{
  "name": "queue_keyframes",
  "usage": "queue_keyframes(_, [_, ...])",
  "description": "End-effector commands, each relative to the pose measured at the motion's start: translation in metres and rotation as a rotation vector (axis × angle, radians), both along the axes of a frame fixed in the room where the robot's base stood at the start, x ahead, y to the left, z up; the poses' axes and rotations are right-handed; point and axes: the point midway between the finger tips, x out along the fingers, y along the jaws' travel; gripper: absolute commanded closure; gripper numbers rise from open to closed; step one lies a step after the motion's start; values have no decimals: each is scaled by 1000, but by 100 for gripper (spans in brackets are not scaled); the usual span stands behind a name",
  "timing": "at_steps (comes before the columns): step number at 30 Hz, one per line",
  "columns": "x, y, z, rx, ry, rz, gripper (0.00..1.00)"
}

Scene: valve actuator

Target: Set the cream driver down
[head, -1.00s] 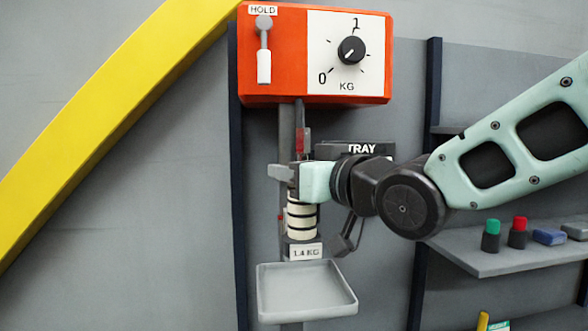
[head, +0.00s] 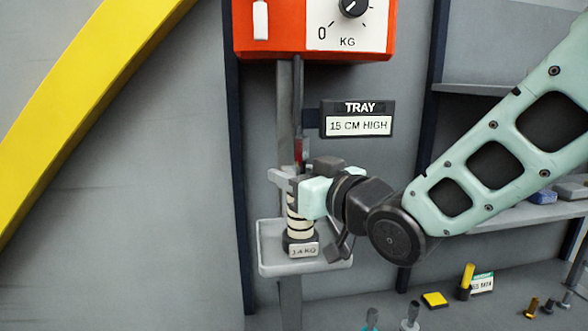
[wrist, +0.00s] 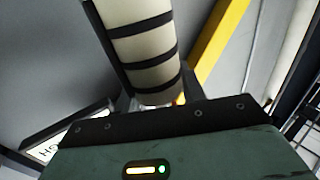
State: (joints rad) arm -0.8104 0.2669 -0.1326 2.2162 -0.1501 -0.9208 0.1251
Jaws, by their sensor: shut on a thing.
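The cream driver (head: 294,226) has a cream body with black bands and a dark base with a 1.4 KG label. It stands upright at the light grey tray (head: 312,265), its base inside the tray's outline. I cannot tell whether the base touches the tray floor. My gripper (head: 288,182) is shut on the driver's upper part, above the tray. In the wrist view the cream driver (wrist: 140,45) fills the upper middle, beyond the gripper body. The fingertips partly hide its top.
The orange box (head: 270,38) with a KG dial is above. A TRAY sign (head: 357,118) reads 15 CM HIGH. A grey post (head: 285,110) stands behind the driver. A shelf (head: 510,216) is at right, with small items on the surface below.

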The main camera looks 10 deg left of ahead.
Motion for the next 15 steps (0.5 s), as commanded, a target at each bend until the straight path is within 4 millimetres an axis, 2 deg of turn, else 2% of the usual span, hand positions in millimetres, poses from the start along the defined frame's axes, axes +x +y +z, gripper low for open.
queue_keyframes(5, [0, 0, 1, 8, -8, 0, 100])
queue_keyframes(6, [0, 0, -2, 0, 0, 0, 52])
queue_keyframes(8, [0, 0, -2, 0, 0, 0, 38])
queue_keyframes(15, [0, 0, -2, 0, 0, 0, 38])
